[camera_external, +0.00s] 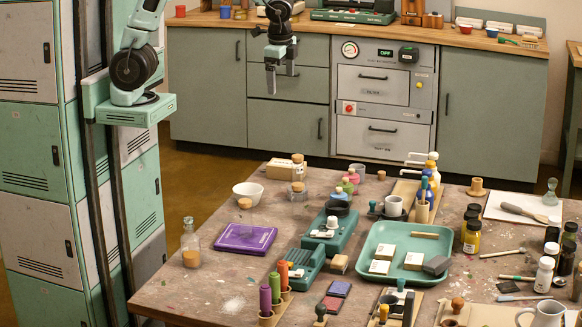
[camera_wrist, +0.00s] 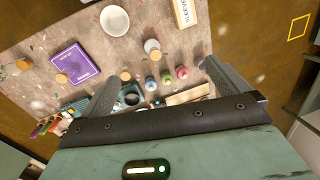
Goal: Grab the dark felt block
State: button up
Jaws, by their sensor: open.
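The dark felt block (camera_external: 436,265) looks like the dark grey block lying at the right front corner inside the green tray (camera_external: 377,238). Two pale-topped blocks (camera_external: 384,259) and a long tan piece (camera_external: 424,235) share the tray. My gripper (camera_external: 278,78) is high above and behind the table, far from the tray, with nothing between its fingers. The wrist view shows my gripper (camera_wrist: 160,70) with its two fingers spread wide. I cannot make out the dark block in the wrist view.
The table (camera_external: 193,299) is crowded. Bottles (camera_external: 472,237) stand right of the tray, a cup (camera_external: 394,206) and tall bottles behind it, and teal scales (camera_external: 330,237) to its left. A purple box (camera_external: 245,238) and white bowl (camera_external: 248,193) lie further left.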

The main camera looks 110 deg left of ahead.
jog(key=s+a+n, duration=0.1)
jog(key=s+n, duration=0.4)
jog(key=s, duration=0.6)
jog(key=shift+s+a+r+h, duration=0.3)
jog(key=shift+s+a, duration=0.1)
jog(key=s+n, duration=0.1)
jog(key=s, duration=0.1)
jog(key=s+d+n, duration=0.1)
jog(key=s, duration=0.2)
jog(key=s+f+n, duration=0.1)
jog(key=s, duration=0.1)
jog(key=shift+s+d+h, duration=0.15)
jog(key=shift+d+h, duration=0.1)
jog(key=shift+h, duration=0.15)
jog(key=c, duration=0.3)
jog(key=shift+s+d+n, duration=0.1)
jog(key=shift+s+n, duration=0.15)
jog(key=shift+n, duration=0.15)
jog(key=c, duration=1)
jog(key=shift+w, duration=0.15)
